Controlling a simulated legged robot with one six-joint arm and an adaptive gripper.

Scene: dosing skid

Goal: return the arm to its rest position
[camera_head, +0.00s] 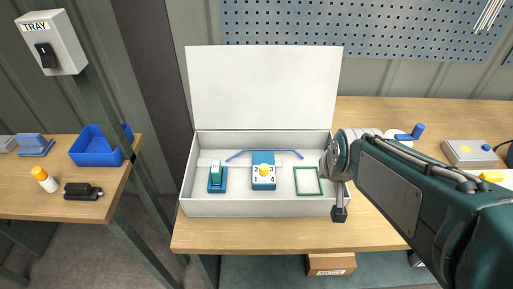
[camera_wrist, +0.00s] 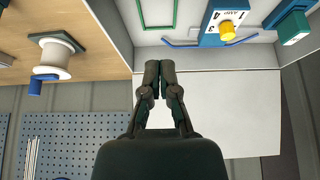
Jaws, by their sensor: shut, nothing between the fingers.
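My arm (camera_head: 405,190) reaches in from the right in the head view, and my gripper (camera_head: 339,214) hangs at the front right corner of an open white box (camera_head: 262,207). In the wrist view my gripper (camera_wrist: 160,66) has its two fingers together, shut and empty. The blue block also shows in the wrist view (camera_wrist: 213,28). The arm hides part of the box's right side.
The box's white lid (camera_head: 265,88) stands upright behind it. A spool with a blue crank (camera_head: 416,132) and a grey box with a yellow button (camera_head: 468,153) are on the bench to the right. A side table at left holds a blue bin (camera_head: 94,150). A grey post carries a TRAY switch box (camera_head: 52,43).

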